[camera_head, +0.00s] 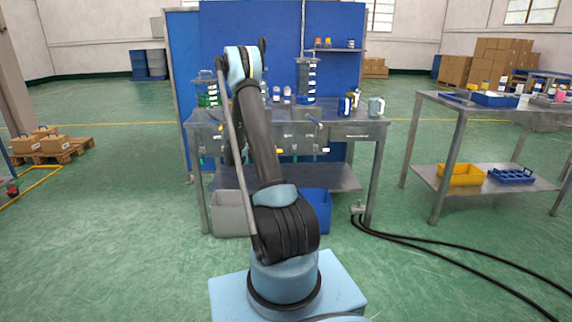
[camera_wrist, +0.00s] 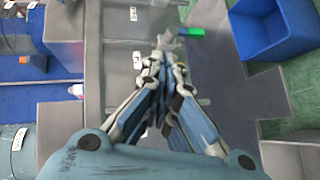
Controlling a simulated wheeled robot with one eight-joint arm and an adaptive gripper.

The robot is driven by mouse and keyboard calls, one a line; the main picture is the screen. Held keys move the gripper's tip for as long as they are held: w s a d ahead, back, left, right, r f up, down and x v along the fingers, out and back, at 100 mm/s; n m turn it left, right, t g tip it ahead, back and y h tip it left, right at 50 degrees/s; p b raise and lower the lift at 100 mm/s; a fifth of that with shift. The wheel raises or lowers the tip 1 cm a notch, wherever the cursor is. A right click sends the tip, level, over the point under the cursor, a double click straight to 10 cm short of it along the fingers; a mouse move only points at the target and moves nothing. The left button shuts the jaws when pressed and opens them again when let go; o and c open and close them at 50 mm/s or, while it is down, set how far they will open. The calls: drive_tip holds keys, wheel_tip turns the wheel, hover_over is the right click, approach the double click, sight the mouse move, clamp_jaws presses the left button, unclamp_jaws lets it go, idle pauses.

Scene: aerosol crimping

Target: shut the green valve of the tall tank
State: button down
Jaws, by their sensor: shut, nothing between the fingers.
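A tall clear tank with bluish contents (camera_head: 307,82) stands on the back right part of the steel bench. A shorter tank with green contents (camera_head: 207,97) stands at the bench's left end. In the wrist view a small bright green handle (camera_wrist: 196,32) sticks out at the bench front. I cannot tell which tank it belongs to. My gripper (camera_wrist: 165,48) is shut and empty, its tips close to the handle's left in that view; contact is unclear. In the head view my arm hides the gripper and part of the bench front.
Under the steel bench (camera_head: 350,133) stand a grey bin (camera_head: 230,215) and a blue bin (camera_head: 318,210), the latter also in the wrist view (camera_wrist: 272,28). A second table (camera_head: 440,100) is at right. Black cables (camera_head: 440,247) cross the floor.

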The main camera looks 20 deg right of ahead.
drive_tip(key=w+f+n+t+h, duration=0.2)
drive_tip(key=w+f, duration=0.2)
drive_tip(key=f, duration=0.8)
approach(295, 155)
drive_tip(key=w+d+f, duration=0.3)
drive_tip(key=w+f, duration=0.1)
drive_tip(key=w, duration=0.2)
drive_tip(key=shift+w+d+r, duration=0.1)
drive_tip(key=shift+d+r, duration=0.15)
drive_tip(key=shift+d, duration=0.25)
